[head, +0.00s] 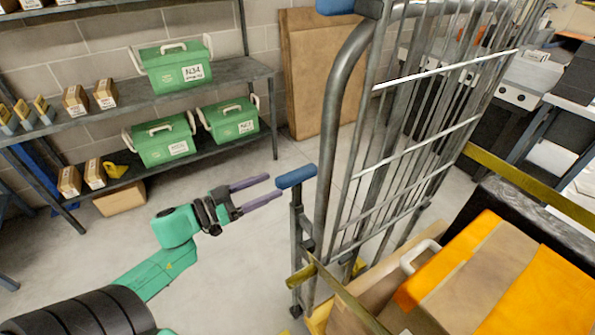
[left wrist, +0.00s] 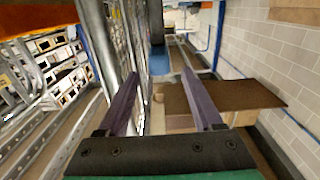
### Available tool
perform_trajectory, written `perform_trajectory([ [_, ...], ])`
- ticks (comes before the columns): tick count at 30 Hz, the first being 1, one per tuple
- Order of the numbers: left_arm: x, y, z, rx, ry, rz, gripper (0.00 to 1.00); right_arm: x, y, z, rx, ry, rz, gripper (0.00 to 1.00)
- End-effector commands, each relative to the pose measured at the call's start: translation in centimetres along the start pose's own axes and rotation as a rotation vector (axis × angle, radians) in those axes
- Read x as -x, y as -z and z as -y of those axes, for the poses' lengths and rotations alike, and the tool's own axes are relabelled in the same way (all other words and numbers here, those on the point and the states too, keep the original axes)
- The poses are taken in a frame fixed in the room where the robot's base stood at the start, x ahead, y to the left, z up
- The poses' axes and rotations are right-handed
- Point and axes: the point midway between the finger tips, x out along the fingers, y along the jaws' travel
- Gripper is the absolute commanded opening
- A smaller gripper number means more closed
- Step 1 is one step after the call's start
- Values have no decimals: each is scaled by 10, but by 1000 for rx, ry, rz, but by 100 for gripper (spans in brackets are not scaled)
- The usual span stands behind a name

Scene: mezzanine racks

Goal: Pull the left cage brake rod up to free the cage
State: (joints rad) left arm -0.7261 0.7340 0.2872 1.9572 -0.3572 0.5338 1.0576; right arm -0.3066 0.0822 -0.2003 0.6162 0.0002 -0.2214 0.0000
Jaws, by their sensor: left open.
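The cage (head: 330,130) is a tall grey frame of metal tubes and bars in the middle and right of the head view. Its brake rod (head: 297,222) stands upright at the near left corner, topped by a blue crosswise handle (head: 296,177). My left gripper (head: 274,187) is open and empty, its two purple fingers pointing right toward the handle. The fingertips lie just left of the handle; I cannot tell whether they touch it. In the left wrist view the open fingers (left wrist: 160,75) frame a blue patch, which I cannot surely identify. My right gripper is not in view.
Cartons with orange covering (head: 470,270) fill the cage's near side, with yellow-brown bars (head: 335,290) around them. A shelf rack (head: 245,70) with green cases (head: 160,140) stands behind my left arm. A brown panel (head: 305,75) leans on the wall. Grey floor (head: 250,265) is clear left of the rod.

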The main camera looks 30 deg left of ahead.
Motion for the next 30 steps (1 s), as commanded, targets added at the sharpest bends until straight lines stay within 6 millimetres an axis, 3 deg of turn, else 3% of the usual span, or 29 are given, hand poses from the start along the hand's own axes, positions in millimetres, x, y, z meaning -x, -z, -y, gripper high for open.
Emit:
perform_trajectory([
  [3, -31, 3, 1, -5, -1, -4, 68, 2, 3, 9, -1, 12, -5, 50],
  [9, -71, 2, 1, -2, 3, -4, 68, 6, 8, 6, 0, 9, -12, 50],
  [14, -85, 0, 1, 0, 3, 0, 68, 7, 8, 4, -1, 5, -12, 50],
  [21, -87, -1, 1, 0, 3, 1, 68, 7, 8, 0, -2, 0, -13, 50],
  [22, -87, -1, 1, 0, 3, 1, 60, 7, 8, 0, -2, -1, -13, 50],
  [27, -87, -1, 1, 1, 3, 1, 0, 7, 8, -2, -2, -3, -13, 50],
  [30, -87, -1, 0, 1, 2, 1, 0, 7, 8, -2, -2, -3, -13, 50],
])
